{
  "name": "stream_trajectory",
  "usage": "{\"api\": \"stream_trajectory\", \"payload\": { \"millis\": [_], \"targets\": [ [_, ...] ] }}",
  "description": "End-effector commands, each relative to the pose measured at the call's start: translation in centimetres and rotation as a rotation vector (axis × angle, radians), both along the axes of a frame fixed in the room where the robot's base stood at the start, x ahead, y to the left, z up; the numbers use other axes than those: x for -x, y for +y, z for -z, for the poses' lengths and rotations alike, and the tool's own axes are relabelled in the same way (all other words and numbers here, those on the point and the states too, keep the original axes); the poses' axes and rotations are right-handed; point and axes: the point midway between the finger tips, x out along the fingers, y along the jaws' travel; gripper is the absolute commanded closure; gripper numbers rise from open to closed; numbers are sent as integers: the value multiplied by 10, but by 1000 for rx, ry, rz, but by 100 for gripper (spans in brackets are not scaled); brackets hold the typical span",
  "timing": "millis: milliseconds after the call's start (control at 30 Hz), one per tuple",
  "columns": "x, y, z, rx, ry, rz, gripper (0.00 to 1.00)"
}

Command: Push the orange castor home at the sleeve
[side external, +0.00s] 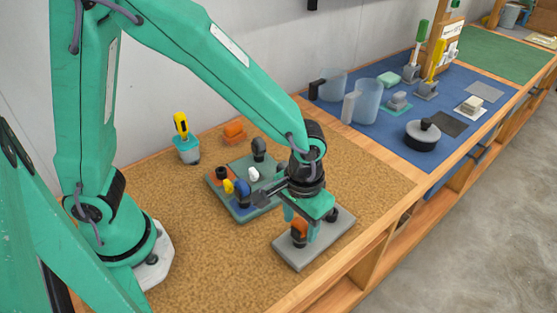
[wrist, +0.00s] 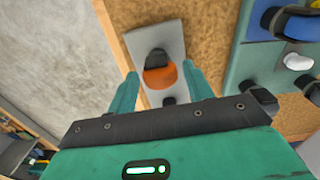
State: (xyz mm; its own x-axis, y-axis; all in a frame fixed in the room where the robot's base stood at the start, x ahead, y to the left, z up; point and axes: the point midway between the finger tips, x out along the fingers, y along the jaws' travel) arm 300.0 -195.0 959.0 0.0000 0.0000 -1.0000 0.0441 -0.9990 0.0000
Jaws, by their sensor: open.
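The orange castor (side external: 299,227) is on a grey plate (side external: 318,250) at the front edge of the cork top, with dark parts at it. In the wrist view the castor (wrist: 160,77) is a rounded orange piece against a black rounded part (wrist: 157,58). My gripper (side external: 305,232) is low over the plate, its two teal fingers apart. In the wrist view the fingers stand on either side of the castor, with gaps visible. A second dark piece (wrist: 168,101) is on the plate nearer my gripper. I cannot tell which dark part is the sleeve, nor how far the castor is seated.
A grey-green board (side external: 217,189) with several coloured pieces lies close behind and left of my gripper. An orange block (side external: 234,131) and a yellow-handled tool (side external: 182,128) stand farther back. Jugs and a black lidded pot (side external: 422,137) stand on the blue mat. The front-left cork is clear.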

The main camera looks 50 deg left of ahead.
Motion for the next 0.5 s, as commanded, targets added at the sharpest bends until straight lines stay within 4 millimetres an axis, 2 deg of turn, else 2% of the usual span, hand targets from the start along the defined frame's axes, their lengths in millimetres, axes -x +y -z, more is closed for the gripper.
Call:
{"api": "stream_trajectory", "payload": {
  "millis": [100,333,500],
  "targets": [
    [0,0,0,0,0,0,49],
    [0,0,0,0,0,0,94],
    [0,0,0,0,0,0,95]
  ]
}}
